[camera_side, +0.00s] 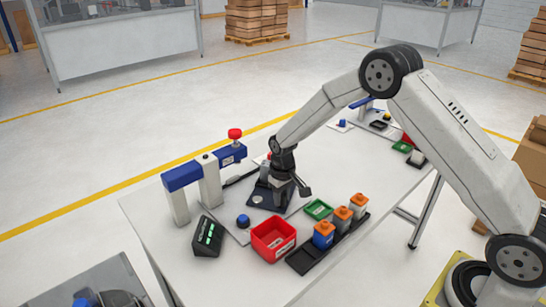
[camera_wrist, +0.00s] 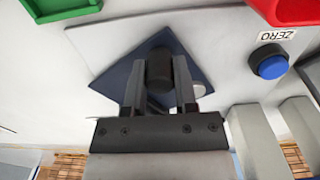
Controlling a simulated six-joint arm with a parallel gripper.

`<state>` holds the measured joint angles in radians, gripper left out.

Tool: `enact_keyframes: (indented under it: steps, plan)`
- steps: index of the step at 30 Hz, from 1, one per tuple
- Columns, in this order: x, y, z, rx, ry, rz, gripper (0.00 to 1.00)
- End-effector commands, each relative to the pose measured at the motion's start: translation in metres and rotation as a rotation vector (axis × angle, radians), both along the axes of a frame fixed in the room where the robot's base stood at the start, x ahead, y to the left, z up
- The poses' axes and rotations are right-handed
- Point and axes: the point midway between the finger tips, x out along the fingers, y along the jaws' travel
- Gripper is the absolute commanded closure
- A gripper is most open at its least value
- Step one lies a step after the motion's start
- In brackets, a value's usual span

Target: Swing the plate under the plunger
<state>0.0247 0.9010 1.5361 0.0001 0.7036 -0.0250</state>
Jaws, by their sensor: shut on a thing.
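The plate is dark blue and flat, and lies on a light grey base. It shows in the side view (camera_side: 261,203) and in the wrist view (camera_wrist: 125,76), with a pale round spot near one corner. My gripper (camera_side: 283,192) is shut on the plate's upright black knob (camera_wrist: 159,74), one finger on each side. The plunger has a red knob (camera_side: 235,134) and sits at the end of a blue arm (camera_side: 187,176) on grey posts. In the side view it stands left of and behind my gripper, apart from it. My gripper hides part of the plate.
A blue ZERO button (camera_side: 243,221) and a readout box (camera_side: 208,236) with green digits stand in front. A red bin (camera_side: 273,250), a green tray (camera_side: 318,209) and a black rack (camera_side: 302,262) with several orange-topped blocks are to the right. Bare table lies at front left.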

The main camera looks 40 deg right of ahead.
Motion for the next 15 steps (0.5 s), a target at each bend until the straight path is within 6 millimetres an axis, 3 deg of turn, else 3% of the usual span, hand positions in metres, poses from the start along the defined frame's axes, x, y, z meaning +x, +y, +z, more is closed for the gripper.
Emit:
enact_keyframes:
  steps: [15]
  plan:
    - [0.009, -0.012, -0.001, 0.0, 0.001, -0.001, 0.87]
